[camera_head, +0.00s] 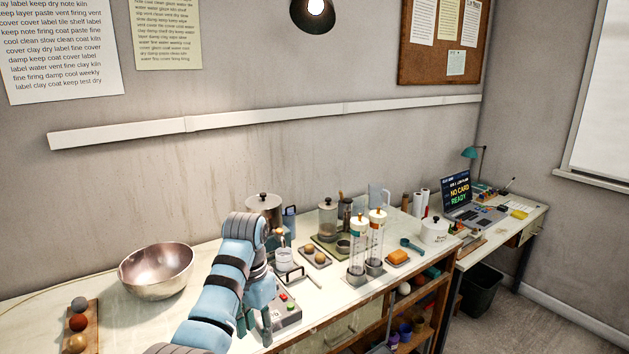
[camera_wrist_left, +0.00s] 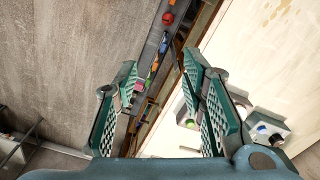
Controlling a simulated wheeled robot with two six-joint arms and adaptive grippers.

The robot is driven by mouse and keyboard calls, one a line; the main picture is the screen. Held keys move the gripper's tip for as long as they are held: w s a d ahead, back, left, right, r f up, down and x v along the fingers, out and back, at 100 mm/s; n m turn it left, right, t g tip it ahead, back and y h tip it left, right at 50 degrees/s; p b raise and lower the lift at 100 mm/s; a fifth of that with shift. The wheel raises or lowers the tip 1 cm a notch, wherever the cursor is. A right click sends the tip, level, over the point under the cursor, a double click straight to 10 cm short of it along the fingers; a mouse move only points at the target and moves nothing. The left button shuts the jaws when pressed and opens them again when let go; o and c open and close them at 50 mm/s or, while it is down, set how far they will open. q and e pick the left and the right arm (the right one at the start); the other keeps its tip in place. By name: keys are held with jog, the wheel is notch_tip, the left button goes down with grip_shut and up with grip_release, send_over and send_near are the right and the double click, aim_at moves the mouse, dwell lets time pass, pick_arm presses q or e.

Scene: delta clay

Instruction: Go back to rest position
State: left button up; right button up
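My left arm comes in from the bottom of the head view and bends over the front of the white workbench (camera_head: 328,285). Its left gripper (camera_head: 252,308) hangs down beside a grey control box (camera_head: 287,312) with red and green buttons, partly hidden by my arm. In the left wrist view the left gripper (camera_wrist_left: 162,85) has its two green padded fingers spread wide, with nothing between them. Beyond them show the bench edge and a shelf with small coloured items. My right gripper is in neither view.
A metal bowl (camera_head: 157,271) and a board with several balls (camera_head: 78,322) lie left of my arm. A laptop (camera_head: 457,192) sits on the far desk.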

pick_arm(q)
jog(key=s+a+f+n, duration=0.15)
jog(key=s+f, duration=0.35)
jog(key=f, duration=0.8)
jog(key=s+a+f+n, duration=0.1)
jog(key=s+a+f, duration=0.3)
jog(key=f, duration=0.8)
jog(key=s+a+f+n, duration=0.1)
jog(key=s+f, duration=0.6)
jog(key=f, duration=0.6)
jog(key=s+a+f+n, duration=0.1)
jog(key=s+a+f, duration=0.2)
jog(key=s, duration=0.8)
jog(key=s+a+f, duration=0.3)
jog(key=s+f, duration=0.3)
jog(key=s, duration=0.6)
jog(key=s+a+f+n+t, duration=0.1)
jog(key=s+a+f, duration=0.2)
jog(key=s, duration=0.8)
jog(key=shift+s+f+n+y, duration=0.25)
jog(key=shift+f+n+y, duration=0.15)
jog(key=shift+f, duration=0.45)
jog(key=shift+w+d, duration=0.1)
